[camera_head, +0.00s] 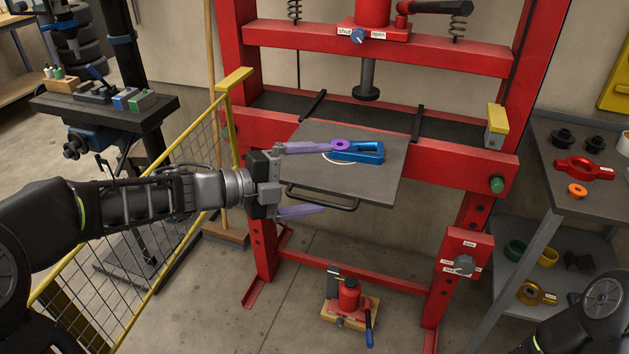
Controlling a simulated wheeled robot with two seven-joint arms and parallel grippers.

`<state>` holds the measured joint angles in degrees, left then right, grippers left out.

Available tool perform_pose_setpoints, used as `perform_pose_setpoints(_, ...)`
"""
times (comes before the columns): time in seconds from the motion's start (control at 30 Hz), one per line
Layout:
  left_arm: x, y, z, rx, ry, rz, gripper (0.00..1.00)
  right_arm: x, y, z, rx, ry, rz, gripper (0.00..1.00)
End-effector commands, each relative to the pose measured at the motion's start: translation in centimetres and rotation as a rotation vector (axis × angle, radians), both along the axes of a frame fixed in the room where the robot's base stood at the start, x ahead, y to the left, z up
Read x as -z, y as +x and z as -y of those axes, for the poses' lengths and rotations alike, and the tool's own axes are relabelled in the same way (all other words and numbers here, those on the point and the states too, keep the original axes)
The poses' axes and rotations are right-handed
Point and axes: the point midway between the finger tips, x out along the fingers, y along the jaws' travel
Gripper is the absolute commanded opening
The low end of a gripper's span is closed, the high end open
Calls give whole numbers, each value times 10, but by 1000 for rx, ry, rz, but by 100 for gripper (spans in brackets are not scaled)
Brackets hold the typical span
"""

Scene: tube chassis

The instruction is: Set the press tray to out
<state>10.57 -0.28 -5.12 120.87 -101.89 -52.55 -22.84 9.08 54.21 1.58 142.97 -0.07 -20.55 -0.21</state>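The press tray (375,185) is a flat grey plate in the red press. It sticks out toward me over the red front beam, with a dark bar handle (340,208) at its front edge. A blue part (357,152) lies on the tray, with a purple ring at its left end. My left gripper (322,180) reaches in from the left with its purple fingers spread. In the picture, the handle lies between the fingers, nearer the lower one. Whether a finger touches the handle or tray is not clear. My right gripper is out of view.
The press ram (366,80) hangs above the tray's back part. A yellow mesh fence (160,215) stands at left. A grey shelf (560,190) with rings and parts stands at right. A red jack (349,298) sits on the floor below.

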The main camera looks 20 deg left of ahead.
Motion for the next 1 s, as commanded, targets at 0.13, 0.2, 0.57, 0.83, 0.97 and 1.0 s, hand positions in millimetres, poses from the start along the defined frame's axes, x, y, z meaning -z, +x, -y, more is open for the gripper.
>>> perform_pose_setpoints(0.13,-51,6,2,10,-27,86,68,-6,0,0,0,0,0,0)
perform_pose_setpoints(0.2,-51,6,2,10,-28,87,68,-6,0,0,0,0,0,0)
perform_pose_setpoints(0.57,-15,-8,-8,4,-2,13,66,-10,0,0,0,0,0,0)
perform_pose_setpoints(0.83,-12,-22,-25,1,2,4,32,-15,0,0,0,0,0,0)
perform_pose_setpoints(0.97,-11,-28,-32,1,3,2,32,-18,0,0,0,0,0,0)
perform_pose_setpoints(1.0,-11,-30,-35,1,3,1,32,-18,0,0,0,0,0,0)
